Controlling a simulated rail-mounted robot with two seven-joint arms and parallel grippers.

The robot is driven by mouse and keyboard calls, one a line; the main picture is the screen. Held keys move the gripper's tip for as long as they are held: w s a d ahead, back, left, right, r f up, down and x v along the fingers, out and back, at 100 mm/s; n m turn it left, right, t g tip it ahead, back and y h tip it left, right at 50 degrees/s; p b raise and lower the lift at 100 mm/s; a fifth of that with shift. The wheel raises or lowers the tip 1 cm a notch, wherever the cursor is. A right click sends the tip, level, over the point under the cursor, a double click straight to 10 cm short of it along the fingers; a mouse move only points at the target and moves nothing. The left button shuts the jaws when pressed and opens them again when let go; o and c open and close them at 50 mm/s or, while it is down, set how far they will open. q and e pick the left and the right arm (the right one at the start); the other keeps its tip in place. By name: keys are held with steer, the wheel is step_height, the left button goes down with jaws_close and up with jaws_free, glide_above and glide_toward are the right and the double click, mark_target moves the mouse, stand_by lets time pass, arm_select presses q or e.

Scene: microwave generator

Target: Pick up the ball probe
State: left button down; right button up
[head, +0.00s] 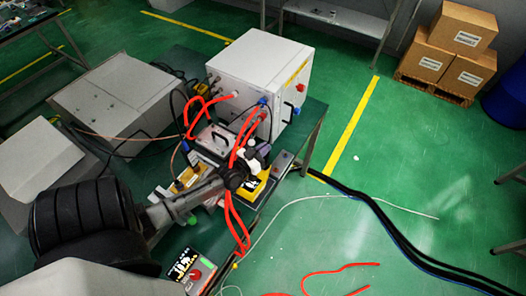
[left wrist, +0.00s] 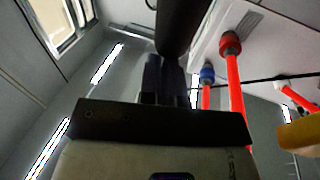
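My left gripper (head: 238,176) reaches over the green bench in front of the white generator box (head: 262,70). Its dark fingers (left wrist: 164,78) are close together in the left wrist view. A thick black rod (left wrist: 182,25), which looks like the handle of the ball probe, rises from the fingertips, and the fingers look shut on it. In the head view small white rounded parts (head: 252,143) show by the fingertips; I cannot tell clearly which is the probe's ball. The grip itself is partly hidden. My right gripper is not in view.
Red cables (head: 231,205) loop close to my left gripper and hang over the bench edge. Red cable plugs (left wrist: 230,42) also show in the left wrist view. A control box with a red button (head: 192,272) is at the front. Cardboard boxes (head: 462,30) stand back right. Open floor is right.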

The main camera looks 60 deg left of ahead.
arm_select(q)
step_height(320, 180, up, 6)
steer(key=s+d+p, duration=0.1)
steer(key=p, duration=0.1)
steer(key=shift+s+d+r+g, duration=0.25)
steer(key=shift+d+g, duration=0.05)
steer(key=shift+g, duration=0.1)
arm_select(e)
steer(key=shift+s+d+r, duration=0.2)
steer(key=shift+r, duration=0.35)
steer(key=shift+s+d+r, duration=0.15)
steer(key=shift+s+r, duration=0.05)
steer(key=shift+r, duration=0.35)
arm_select(q)
steer(key=c, duration=1.2)
jaws_free()
steer(key=o, duration=0.8)
